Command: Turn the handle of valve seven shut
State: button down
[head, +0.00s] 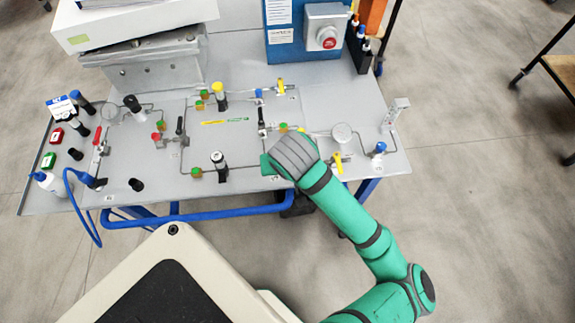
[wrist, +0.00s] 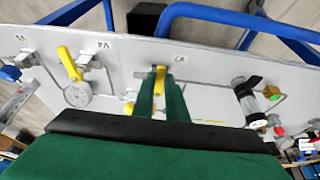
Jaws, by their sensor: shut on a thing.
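Valve seven's yellow handle (wrist: 160,82) is in the wrist view, under a label that seems to read V7. My gripper (wrist: 159,74) has its two green fingers on either side of this handle and is shut on it. The handle lies lengthwise between the fingers, and a grey pipe fitting shows beside it. In the head view my gripper (head: 268,165) is over the panel's front middle, and the arm's grey wrist hides valve seven and the fingertips.
The V4 valve's yellow handle (wrist: 70,63) is close by, with a round gauge (wrist: 77,95) beside it. A blue-handled valve (head: 380,147) is at the panel's right. A black-handled valve (head: 262,115) stands behind my gripper. A blue rail (head: 200,215) runs below the panel (head: 335,105).

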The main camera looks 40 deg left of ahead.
jog(key=c, duration=1.8)
grip_release()
jog(key=shift+a, duration=0.1)
jog(key=shift+o, duration=0.2)
